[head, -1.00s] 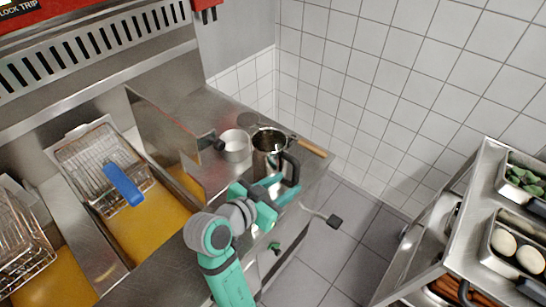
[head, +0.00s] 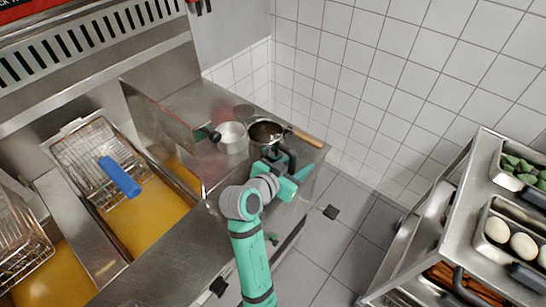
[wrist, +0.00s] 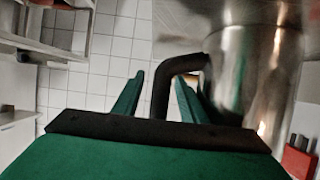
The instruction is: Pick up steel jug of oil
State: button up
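The steel jug (head: 258,149) stands upright on the steel counter, its top open and dark inside. Its curved black handle faces my arm. My gripper (head: 279,166) is at the handle side of the jug. In the wrist view, the shiny jug wall (wrist: 262,75) fills the right side, and the black handle (wrist: 162,92) passes between the two green fingers of my gripper (wrist: 160,98). The fingers are apart, with a visible gap between the left finger and the handle. The arm hides part of the jug's lower side in the head view.
A small pot (head: 232,139) with a black handle stands close left of the jug. A wooden-handled utensil (head: 308,140) lies behind it on the right. Fryer baskets (head: 95,160) over yellow oil are at the left. A steel trolley (head: 440,235) with food trays stands at the right.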

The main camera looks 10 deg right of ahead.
grip_shut()
dwell(1.4)
jog(key=shift+r, duration=0.15)
